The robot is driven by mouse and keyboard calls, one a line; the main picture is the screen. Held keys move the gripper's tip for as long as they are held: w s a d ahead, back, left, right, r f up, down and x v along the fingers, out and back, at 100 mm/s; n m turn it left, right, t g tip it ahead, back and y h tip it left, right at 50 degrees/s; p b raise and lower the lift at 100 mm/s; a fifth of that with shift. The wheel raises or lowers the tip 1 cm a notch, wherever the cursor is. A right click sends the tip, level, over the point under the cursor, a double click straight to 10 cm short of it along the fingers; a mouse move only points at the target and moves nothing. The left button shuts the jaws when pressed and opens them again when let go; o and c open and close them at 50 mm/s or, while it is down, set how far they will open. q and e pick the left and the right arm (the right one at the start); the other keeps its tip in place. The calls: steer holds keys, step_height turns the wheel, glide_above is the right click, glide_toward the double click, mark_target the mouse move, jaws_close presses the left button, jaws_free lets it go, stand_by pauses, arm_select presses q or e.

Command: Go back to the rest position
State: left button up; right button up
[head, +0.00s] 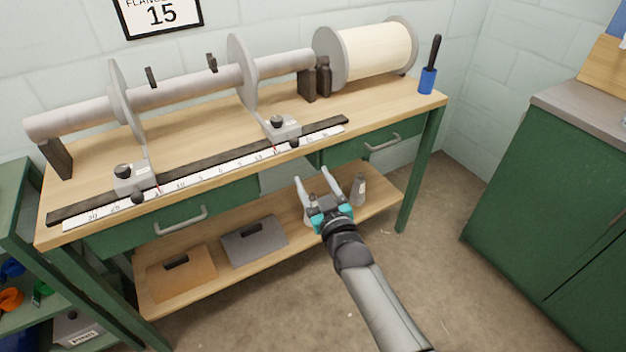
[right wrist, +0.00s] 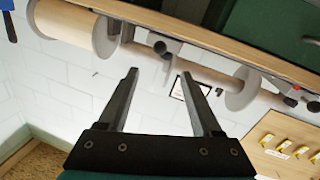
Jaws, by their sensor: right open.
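My right gripper (head: 313,182) is open and empty in the head view. It is in front of the workbench, over the area of its lower shelf, apart from the bench top. In the right wrist view the two fingers of the right gripper (right wrist: 168,88) stand wide apart with nothing between them. My left gripper is not in view.
The workbench (head: 200,135) bears a long roller with two flanges (head: 240,75), a ruler rail (head: 215,172) and a wound spool (head: 375,52). Bottles (head: 358,190) stand on its lower shelf (head: 385,197). A green cabinet (head: 540,190) is at the right. The floor (head: 440,260) between is clear.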

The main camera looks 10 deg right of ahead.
steer(key=shift+w, duration=0.1)
steer(key=s+d+f+g, duration=0.25)
steer(key=s+f, duration=0.25)
steer(key=f, duration=0.4)
steer(key=s+d+f+g+h, duration=0.1)
steer(key=s+f+g, duration=0.2)
steer(key=s+f, duration=0.35)
steer(key=s+d+f+g, duration=0.15)
steer(key=s+f, duration=0.25)
steer(key=f, duration=0.6)
steer(key=s+d+f+g, duration=0.2)
steer(key=s+f, duration=0.3)
steer(key=s, duration=0.5)
steer(key=s+d+f+m+g+h, duration=0.1)
steer(key=s+d+f+g, duration=0.2)
steer(key=s, duration=0.7)
steer(key=s+d+f+g+h, duration=0.1)
steer(key=s+d+f+g, duration=0.2)
steer(key=s+f, duration=0.4)
steer(key=s, duration=0.3)
steer(key=shift+s+d+f+m+g, duration=0.15)
steer(key=shift+s+f+m+g, duration=0.1)
steer(key=shift+m+g, duration=0.05)
steer(key=shift+w, duration=0.1)
